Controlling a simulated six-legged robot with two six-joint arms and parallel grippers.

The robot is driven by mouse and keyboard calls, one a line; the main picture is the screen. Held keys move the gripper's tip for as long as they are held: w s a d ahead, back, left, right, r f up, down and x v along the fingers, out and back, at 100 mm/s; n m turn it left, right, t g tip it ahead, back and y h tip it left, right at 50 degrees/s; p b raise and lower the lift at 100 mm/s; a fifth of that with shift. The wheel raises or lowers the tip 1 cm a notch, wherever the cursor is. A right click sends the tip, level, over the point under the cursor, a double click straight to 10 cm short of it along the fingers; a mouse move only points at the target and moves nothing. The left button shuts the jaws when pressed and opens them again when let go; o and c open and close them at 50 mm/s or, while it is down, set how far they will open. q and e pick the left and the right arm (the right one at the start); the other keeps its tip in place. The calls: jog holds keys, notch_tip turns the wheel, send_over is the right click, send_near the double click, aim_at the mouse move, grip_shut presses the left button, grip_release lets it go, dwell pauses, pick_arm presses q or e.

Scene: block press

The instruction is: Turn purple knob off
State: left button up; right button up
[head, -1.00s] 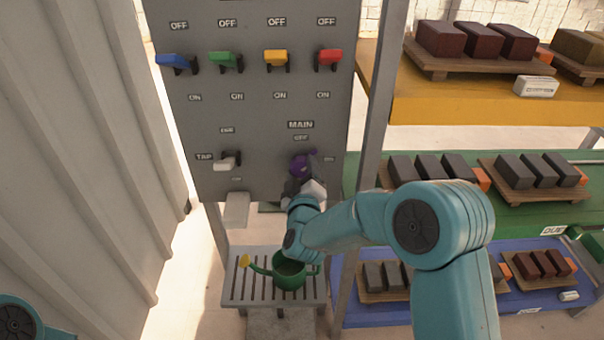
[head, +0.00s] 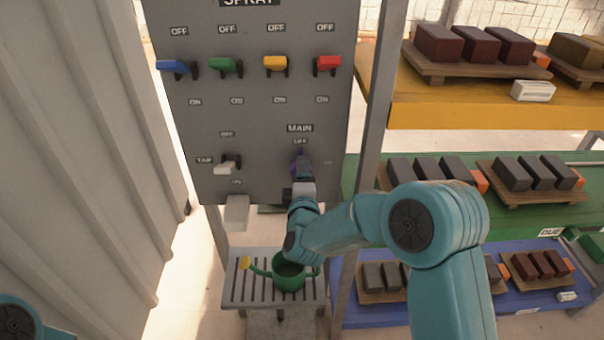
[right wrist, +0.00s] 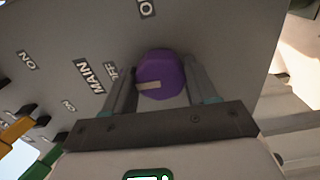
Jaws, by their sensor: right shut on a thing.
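The purple knob (head: 296,162) is on the grey panel under the MAIN and OFF labels. In the head view my right gripper (head: 303,172) covers most of it. In the right wrist view the purple knob (right wrist: 160,76) sits between the two fingers of my right gripper (right wrist: 163,82), which are shut on it. Its pale pointer mark faces left, roughly toward the OFF label (right wrist: 112,73) beside MAIN. My left gripper is out of view; only a piece of my left arm shows at the lower left.
Blue, green, yellow and red levers (head: 327,64) line the upper panel (head: 256,120). A white tap lever (head: 227,165) is to the left of the knob. A green watering can (head: 289,276) stands on a slatted stand below. Shelves with bricks (head: 438,43) are on the right.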

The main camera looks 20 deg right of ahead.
jog(key=shift+n, duration=0.3)
dwell(0.4)
jog(key=o, duration=1)
jog(key=shift+o, duration=0.2)
jog(key=shift+s, duration=0.1)
jog(key=b+v, duration=0.2)
jog(key=v, duration=1.4)
